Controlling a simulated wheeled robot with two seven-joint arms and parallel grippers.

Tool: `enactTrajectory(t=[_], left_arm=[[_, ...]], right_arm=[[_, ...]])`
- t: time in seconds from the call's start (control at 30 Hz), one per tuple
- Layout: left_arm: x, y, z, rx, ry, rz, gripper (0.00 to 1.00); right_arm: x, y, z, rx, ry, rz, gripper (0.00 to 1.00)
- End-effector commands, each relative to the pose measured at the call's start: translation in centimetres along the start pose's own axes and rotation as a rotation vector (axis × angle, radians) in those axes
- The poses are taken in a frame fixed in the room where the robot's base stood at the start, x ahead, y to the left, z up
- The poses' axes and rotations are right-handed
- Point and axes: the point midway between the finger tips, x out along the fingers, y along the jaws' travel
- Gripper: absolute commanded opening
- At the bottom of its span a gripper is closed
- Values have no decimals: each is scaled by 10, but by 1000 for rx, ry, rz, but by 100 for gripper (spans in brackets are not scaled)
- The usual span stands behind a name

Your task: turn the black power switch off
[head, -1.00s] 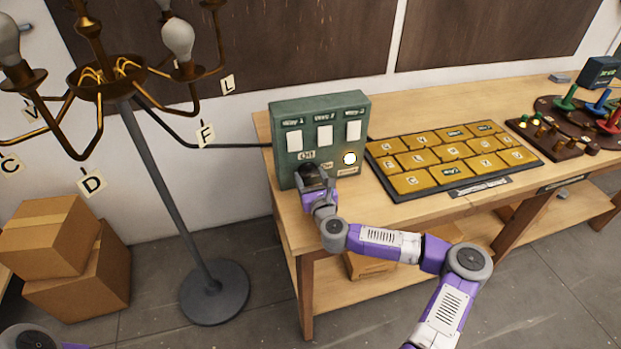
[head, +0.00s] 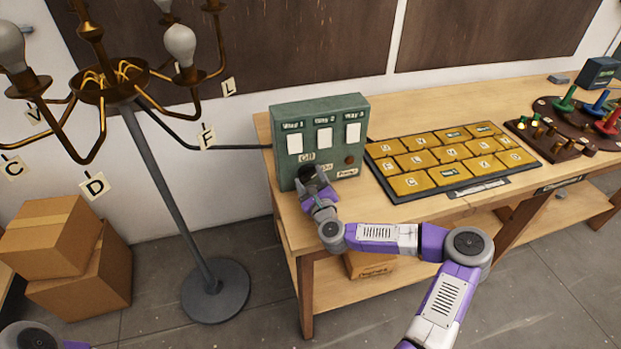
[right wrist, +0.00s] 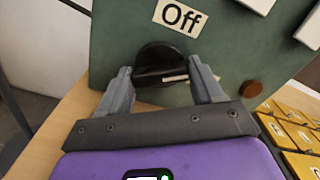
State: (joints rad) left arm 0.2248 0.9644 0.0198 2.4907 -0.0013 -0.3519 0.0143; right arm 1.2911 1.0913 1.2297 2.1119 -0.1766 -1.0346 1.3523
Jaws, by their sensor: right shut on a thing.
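The black power switch (right wrist: 158,60) is a round knob low on the front of the green box (head: 322,112). Its raised grip lies roughly level in the right wrist view, with a pale mark toward the right. The "Off" label (right wrist: 178,17) is just above it. My right gripper (head: 316,180) is at the box front, its two fingers shut on the knob's sides. In the head view the gripper hides much of the knob. The round indicator (head: 349,160) to its right is dark brown and unlit. My left gripper is not in view.
A board of yellow keys (head: 450,160) lies right of the box on the wooden bench (head: 283,212). A brass lamp with a grey pole (head: 165,185) stands left of the bench. Cardboard boxes (head: 65,255) sit on the floor at the left.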

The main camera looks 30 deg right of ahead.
Motion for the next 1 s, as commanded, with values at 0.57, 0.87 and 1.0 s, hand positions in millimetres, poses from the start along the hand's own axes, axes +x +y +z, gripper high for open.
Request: enactTrajectory(t=[0.57,0.87,1.0], left_arm=[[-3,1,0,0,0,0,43],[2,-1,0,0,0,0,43],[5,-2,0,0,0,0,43]], right_arm=[[0,0,0,-554,-1,0,36],[0,0,0,-809,-1,-2,36],[0,0,0,-899,-1,-2,36]])
